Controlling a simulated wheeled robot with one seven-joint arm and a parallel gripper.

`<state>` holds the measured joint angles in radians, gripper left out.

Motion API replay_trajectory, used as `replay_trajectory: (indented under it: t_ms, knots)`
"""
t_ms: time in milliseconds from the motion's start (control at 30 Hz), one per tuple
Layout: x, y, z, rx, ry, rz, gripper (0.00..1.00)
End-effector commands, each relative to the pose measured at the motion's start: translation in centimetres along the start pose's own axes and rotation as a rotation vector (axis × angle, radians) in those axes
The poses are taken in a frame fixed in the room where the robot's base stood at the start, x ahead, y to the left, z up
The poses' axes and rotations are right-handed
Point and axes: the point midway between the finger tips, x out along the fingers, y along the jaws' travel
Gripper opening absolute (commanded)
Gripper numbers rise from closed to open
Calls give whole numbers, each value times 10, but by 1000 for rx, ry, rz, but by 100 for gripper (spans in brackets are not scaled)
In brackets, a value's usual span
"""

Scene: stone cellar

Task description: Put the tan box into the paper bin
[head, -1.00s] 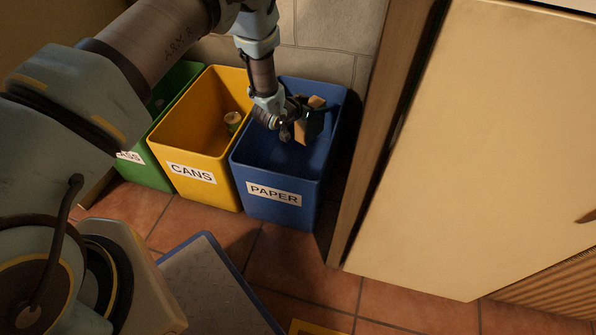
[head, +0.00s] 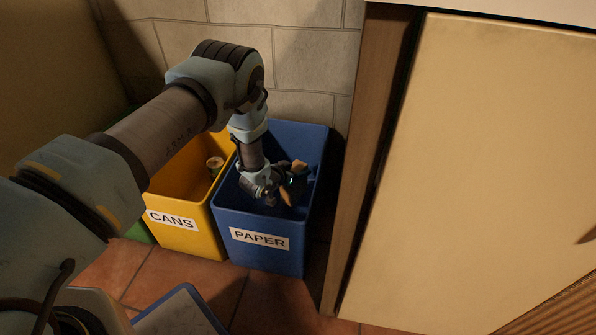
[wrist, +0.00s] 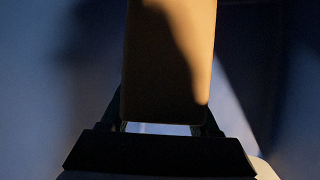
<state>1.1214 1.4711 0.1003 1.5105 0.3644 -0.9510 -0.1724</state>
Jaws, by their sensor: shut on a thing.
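The tan box (head: 299,165) is partly hidden behind my gripper in the head view. My gripper (head: 290,186) is shut on it, inside the mouth of the blue bin marked PAPER (head: 262,257). In the wrist view the tan box (wrist: 168,62) stands out between the fingers of my gripper (wrist: 165,128), half in shadow, with blue bin wall around it. The bin's floor is not clearly visible, so I cannot tell whether the box touches it.
A cream cabinet (head: 480,170) stands close on the right. A stone wall (head: 300,60) is behind.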

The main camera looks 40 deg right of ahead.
Motion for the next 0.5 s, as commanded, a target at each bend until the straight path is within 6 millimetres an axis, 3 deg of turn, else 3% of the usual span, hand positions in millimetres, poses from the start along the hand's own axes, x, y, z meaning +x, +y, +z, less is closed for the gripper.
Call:
replay_trajectory:
  t_ms: [500]
  knots:
    - [6,0,11,0,-1,0,8]
